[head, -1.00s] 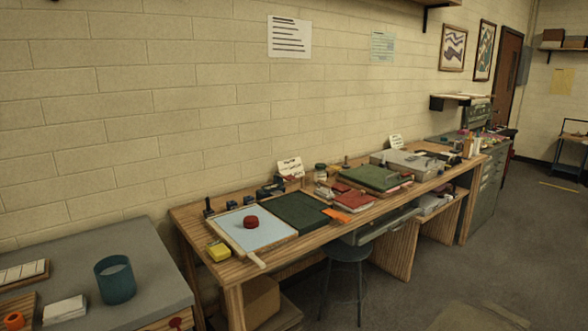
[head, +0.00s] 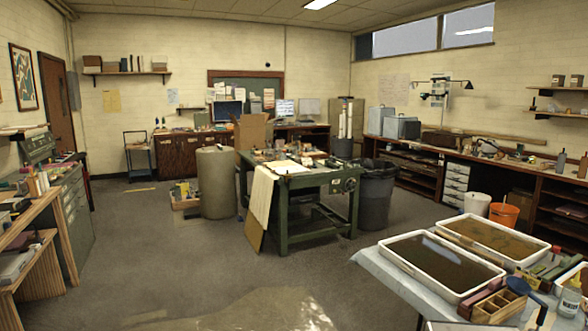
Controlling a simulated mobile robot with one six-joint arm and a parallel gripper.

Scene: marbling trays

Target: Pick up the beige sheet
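A beige sheet (head: 262,194) hangs over the left edge of the green table (head: 318,181) in the middle of the room. Its upper part lies on the tabletop and its lower part hangs down the side. A tan board (head: 254,233) shows below it, by the table's leg. My gripper is not in view, so its state and its distance from the sheet do not show.
A tall beige drum (head: 215,182) stands left of the green table, and a dark bin (head: 376,199) stands right of it. Two marbling trays (head: 441,262) (head: 493,236) sit on a table at the lower right. Open grey floor (head: 190,265) lies in front.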

